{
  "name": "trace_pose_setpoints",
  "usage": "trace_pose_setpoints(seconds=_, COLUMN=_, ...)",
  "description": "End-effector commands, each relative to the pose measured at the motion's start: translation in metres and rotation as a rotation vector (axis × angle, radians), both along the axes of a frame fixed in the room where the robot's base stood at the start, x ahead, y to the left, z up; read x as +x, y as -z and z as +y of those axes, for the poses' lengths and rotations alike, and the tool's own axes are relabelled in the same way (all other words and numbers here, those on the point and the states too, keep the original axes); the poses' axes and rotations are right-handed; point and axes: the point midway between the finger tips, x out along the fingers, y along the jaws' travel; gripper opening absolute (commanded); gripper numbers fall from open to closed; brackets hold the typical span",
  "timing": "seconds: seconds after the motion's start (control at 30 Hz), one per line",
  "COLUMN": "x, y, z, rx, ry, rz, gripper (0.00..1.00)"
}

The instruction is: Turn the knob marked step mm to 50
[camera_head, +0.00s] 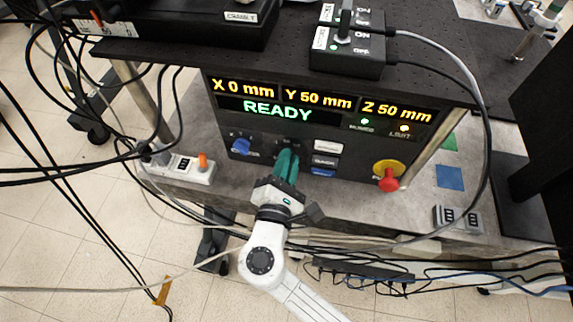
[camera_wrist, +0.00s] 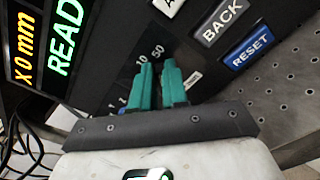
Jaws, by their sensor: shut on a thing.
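The control box (camera_head: 225,165) stands under the dark perforated tabletop, with its display reading X 0 mm, Y 50 mm, Z 50 mm and READY. My gripper (camera_head: 287,163), with teal fingers, reaches its lower middle panel. In the wrist view the fingers (camera_wrist: 157,78) are closed around the step knob, which they hide almost wholly. Marks 1, 10 and 50 (camera_wrist: 158,51) show around the fingertips, with 50 beyond them. The knob's pointer is hidden, so its setting cannot be told.
A blue knob (camera_head: 240,147) sits left of my gripper. The BACK button (camera_wrist: 222,20) and blue RESET button (camera_wrist: 250,48) are close on the right. A red emergency stop (camera_head: 388,180) is further right. Cables hang at left and below.

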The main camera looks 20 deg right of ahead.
Motion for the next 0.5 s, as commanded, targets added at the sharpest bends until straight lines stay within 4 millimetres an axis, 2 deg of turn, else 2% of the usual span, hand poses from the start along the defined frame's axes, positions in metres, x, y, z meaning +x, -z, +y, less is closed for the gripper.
trace_pose_setpoints(seconds=0.5, x=-0.0007, y=0.0012, z=-0.0005, rx=0.030, ry=0.001, rz=-0.015, gripper=0.00)
